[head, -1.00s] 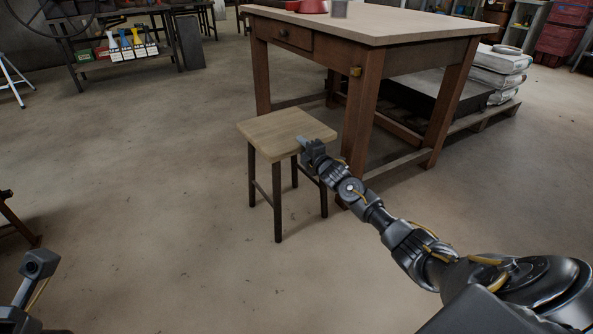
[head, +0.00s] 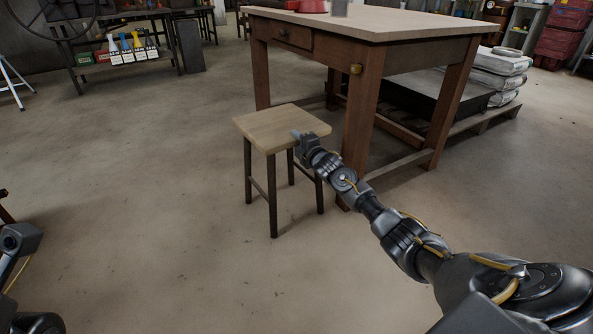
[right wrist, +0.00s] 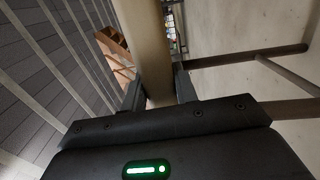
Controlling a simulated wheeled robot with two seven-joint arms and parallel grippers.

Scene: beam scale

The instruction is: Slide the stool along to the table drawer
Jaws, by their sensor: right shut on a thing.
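The stool (head: 262,128) has a square pale wood seat and dark legs and stands upright on the floor, in front and left of the table's near leg. My right gripper (head: 299,137) is shut on the right edge of the stool's seat. In the right wrist view the seat (right wrist: 145,40) runs edge-on between the two fingers of the right gripper (right wrist: 158,92). The table drawer (head: 292,35), with a round knob, is closed, under the tabletop behind the stool. Of my left arm only links show at the lower left; its gripper is out of sight.
The wooden table (head: 400,27) has thick legs and low rails close to the stool's right. A red object (head: 313,6) stands on it. Sacks (head: 500,68) lie on a pallet at the right. The floor left of and in front of the stool is clear.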

